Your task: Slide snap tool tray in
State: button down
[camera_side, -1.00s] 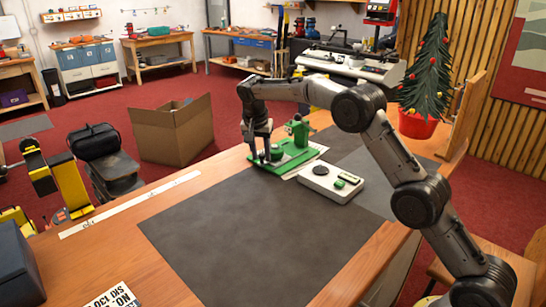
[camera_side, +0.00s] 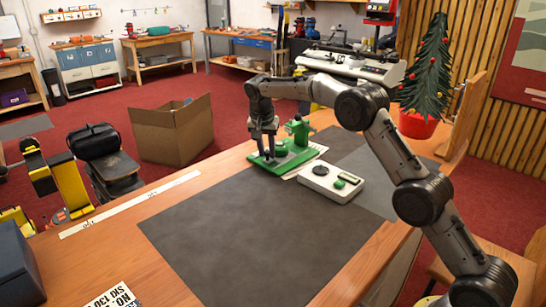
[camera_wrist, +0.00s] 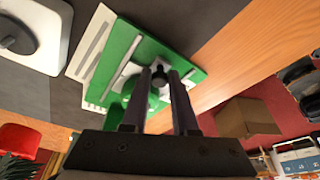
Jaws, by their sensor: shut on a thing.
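The green snap tool (camera_side: 298,130) stands on a green base plate (camera_side: 262,163) at the far edge of the dark mat. The base also shows in the wrist view (camera_wrist: 115,68), with a pale slot running along it. My gripper (camera_side: 268,155) points down over the left end of the base. In the wrist view my gripper (camera_wrist: 160,73) has its fingertips closed around a small dark knob (camera_wrist: 160,72) at the base's end. The tray itself is hard to tell apart from the base, and my fingers partly hide it.
A white device (camera_side: 318,187) with a green button sits right of the green base. The dark mat (camera_side: 240,235) is mostly clear. A white ruler (camera_side: 125,207) lies along the left bench edge. An open cardboard box (camera_side: 170,135) stands beyond the bench.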

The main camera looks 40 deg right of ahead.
jog(key=shift+d, duration=1.35)
jog(key=c, duration=1)
grip_release()
jog(key=shift+o, duration=0.2)
notch_tip(320, 180, up, 10)
